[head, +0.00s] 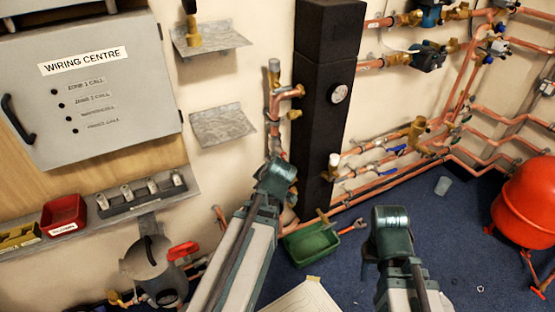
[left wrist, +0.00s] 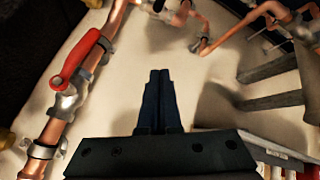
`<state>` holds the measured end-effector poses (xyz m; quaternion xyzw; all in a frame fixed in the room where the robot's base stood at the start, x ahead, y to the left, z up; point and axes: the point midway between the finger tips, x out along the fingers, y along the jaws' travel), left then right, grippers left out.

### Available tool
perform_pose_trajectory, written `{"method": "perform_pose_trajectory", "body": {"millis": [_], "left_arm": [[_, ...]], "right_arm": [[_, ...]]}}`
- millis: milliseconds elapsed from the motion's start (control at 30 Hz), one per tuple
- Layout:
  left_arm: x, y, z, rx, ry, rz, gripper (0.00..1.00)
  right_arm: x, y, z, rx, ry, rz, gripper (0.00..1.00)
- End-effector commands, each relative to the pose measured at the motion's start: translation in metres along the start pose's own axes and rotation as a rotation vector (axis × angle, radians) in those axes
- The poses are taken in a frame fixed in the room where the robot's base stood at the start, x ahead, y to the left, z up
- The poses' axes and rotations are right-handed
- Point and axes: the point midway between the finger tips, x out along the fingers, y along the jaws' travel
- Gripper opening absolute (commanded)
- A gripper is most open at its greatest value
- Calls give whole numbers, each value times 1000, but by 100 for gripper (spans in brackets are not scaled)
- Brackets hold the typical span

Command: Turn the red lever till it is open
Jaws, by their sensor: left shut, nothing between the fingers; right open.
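The red lever (left wrist: 80,58) sits on a valve on a copper pipe (left wrist: 50,132) at the left of the left wrist view. It lies roughly along the pipe, slightly angled. My left gripper (left wrist: 160,74) is shut and empty, to the right of the lever and apart from it. In the head view my left arm reaches toward the pipes beside the black column, and its fingers are hidden. I cannot pick out this lever for certain there. My right gripper (head: 370,262) is low at the centre right, away from the wall pipes, and its fingertips are hard to make out.
A black column (head: 318,100) with a gauge stands by the pipes. A green bin (head: 310,246) is on the floor between my arms. A grey wiring box (head: 85,95) and two metal shelves (head: 222,125) are on the wall. A red tank (head: 527,205) is at right.

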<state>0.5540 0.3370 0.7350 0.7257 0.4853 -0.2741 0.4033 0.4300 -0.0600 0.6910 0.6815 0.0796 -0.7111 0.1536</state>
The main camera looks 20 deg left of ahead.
Motion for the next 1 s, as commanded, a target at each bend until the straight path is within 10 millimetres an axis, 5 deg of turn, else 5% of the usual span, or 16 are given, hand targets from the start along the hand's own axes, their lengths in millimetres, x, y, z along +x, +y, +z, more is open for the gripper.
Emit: {"method": "perform_pose_trajectory", "body": {"millis": [33, 200, 400, 667, 1000], "left_arm": [[-15, -7, -24, -144, -73, -37, 0], [-38, -27, -56, -636, -345, -133, 0], [-79, -26, -96, -1104, -616, -191, 0], [-107, -18, -125, -1370, -796, -206, 0], [-96, -15, -117, -1385, -812, -206, 0]], "right_arm": [[-32, 3, 2, 0, 0, 0, 50], [-82, 8, 5, 1, 0, -1, 50], [-125, 12, 7, 1, 0, -1, 50], [-145, 14, 8, 1, 0, -1, 50], [-131, 12, 8, 1, 0, -1, 50]]}}
